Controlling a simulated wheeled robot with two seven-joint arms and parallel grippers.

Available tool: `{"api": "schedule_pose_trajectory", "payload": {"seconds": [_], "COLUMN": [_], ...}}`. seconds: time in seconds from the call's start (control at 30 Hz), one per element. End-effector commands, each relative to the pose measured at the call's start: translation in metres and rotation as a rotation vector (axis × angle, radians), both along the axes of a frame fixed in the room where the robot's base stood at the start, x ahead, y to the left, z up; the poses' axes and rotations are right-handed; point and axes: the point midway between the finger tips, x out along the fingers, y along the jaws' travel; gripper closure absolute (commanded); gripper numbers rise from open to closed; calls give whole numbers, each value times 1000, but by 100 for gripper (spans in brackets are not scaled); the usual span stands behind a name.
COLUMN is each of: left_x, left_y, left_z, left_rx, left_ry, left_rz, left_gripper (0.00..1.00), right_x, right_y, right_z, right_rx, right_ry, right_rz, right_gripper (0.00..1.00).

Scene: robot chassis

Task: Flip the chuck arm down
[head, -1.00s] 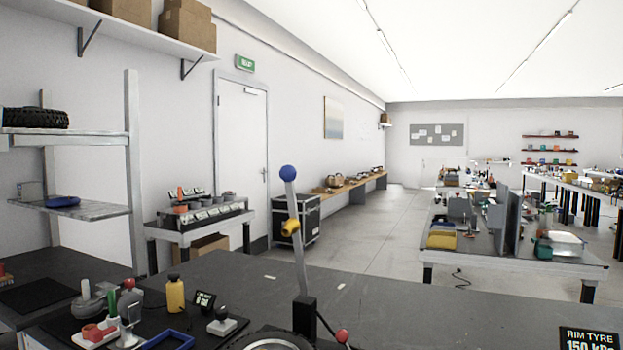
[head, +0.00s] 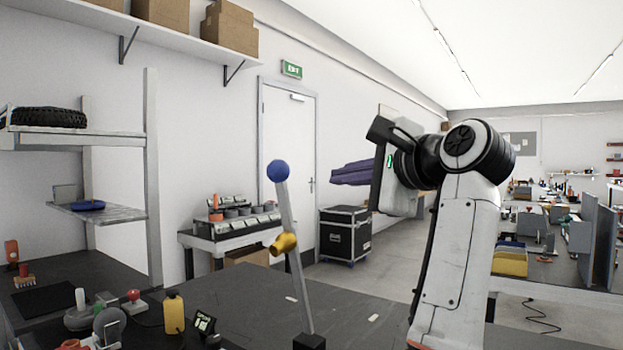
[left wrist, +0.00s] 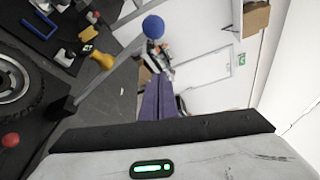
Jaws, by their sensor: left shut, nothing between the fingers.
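The chuck arm (head: 294,255) is a grey lever with a blue ball on top and a yellow knob partway up. It stands nearly upright, tilted slightly left, on a black block (head: 309,342). In the left wrist view the chuck arm (left wrist: 122,47) runs diagonally, its blue ball at the upper end. My left gripper (head: 335,175) has purple fingers, shut and empty. In the head view they show right of the blue ball at about its height, apart from it. In the left wrist view the left gripper (left wrist: 158,80) shows below the ball. My right gripper is not in view.
The dark workbench (head: 245,308) carries a yellow bottle (head: 174,313) and small tools at the left. A tyred wheel (left wrist: 15,75) and a red ball (left wrist: 10,140) lie near the lever's base in the left wrist view. A shelf rack (head: 100,140) stands left.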

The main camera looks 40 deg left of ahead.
Motion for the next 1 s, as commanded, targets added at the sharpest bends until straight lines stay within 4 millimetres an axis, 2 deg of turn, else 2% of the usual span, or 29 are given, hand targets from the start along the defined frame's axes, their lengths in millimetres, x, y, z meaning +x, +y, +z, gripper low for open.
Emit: {"api": "schedule_pose_trajectory", "payload": {"seconds": [0.37, 0.47, 0.87, 1.0], "left_x": [2, 5, 30, 10], "left_y": [7, 20, 99, 96], "left_z": [-1, -2, -13, -7], "left_rx": [3, 3, 7, 5], "left_ry": [4, 4, 6, 0], "left_rz": [4, 6, 7, 3], "left_gripper": [100, 100, 100, 100], "right_x": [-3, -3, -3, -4], "right_y": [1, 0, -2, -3], "right_z": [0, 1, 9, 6], "right_rx": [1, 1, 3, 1], "right_ry": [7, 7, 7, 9], "right_rz": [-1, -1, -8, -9], "right_gripper": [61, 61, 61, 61]}}
